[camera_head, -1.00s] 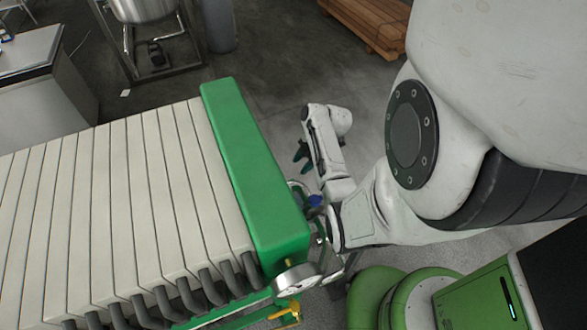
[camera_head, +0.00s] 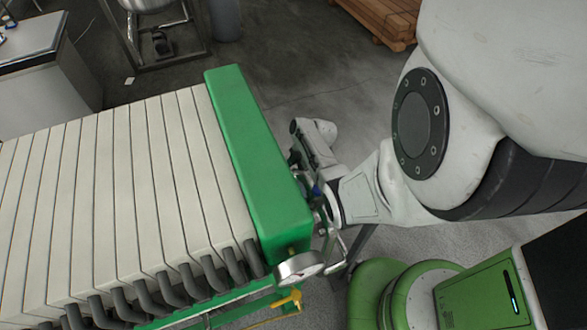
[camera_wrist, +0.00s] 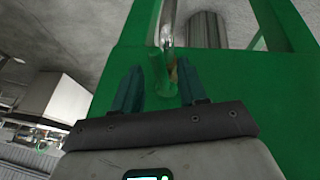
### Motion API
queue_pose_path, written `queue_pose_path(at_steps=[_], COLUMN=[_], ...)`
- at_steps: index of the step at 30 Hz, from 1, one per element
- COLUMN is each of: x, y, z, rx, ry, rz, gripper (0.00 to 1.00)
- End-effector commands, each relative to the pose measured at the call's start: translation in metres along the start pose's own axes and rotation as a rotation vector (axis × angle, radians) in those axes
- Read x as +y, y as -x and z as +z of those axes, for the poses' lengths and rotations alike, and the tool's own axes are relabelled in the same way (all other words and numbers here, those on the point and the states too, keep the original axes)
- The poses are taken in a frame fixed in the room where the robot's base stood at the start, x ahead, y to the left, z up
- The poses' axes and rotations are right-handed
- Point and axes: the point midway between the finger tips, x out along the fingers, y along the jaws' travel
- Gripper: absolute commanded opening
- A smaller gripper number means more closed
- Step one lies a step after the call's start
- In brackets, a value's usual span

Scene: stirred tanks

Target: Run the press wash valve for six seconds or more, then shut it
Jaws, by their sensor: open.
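The filter press shows in the head view as a row of pale plates (camera_head: 100,190) with a green end frame (camera_head: 255,165). My gripper (camera_wrist: 158,73) is at the frame's right side, where the frame partly hides it in the head view. In the wrist view its two dark teal fingers are apart, facing a green panel. A silver pipe (camera_wrist: 168,25) and a small green rounded part show between and beyond the fingertips. Contact cannot be told. A blue part (camera_head: 316,190) sits beside my wrist. A yellow valve handle (camera_head: 289,300) is below the gauge. Which valve is the wash valve is unclear.
Grey hoses (camera_head: 190,283) line the press's near edge. A steel tank stand (camera_head: 155,40) and stacked timber (camera_head: 385,18) stand farther back. Grey floor between them is clear.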

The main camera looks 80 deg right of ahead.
Motion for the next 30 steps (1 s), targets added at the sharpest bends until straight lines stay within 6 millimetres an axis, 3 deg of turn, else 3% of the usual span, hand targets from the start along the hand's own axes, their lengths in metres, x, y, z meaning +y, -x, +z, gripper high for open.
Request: queue_pose_path(at_steps=[3, 16, 30], x=[0.0001, 0.0, 0.0], y=[0.0002, 0.0004, 0.0003], z=[0.0, 0.0001, 0.0001], rx=[0.0, 0.0, 0.0], ry=[0.0, 0.0, 0.001], rz=[0.0, 0.0, 0.0], gripper=[0.41, 0.0, 0.0])
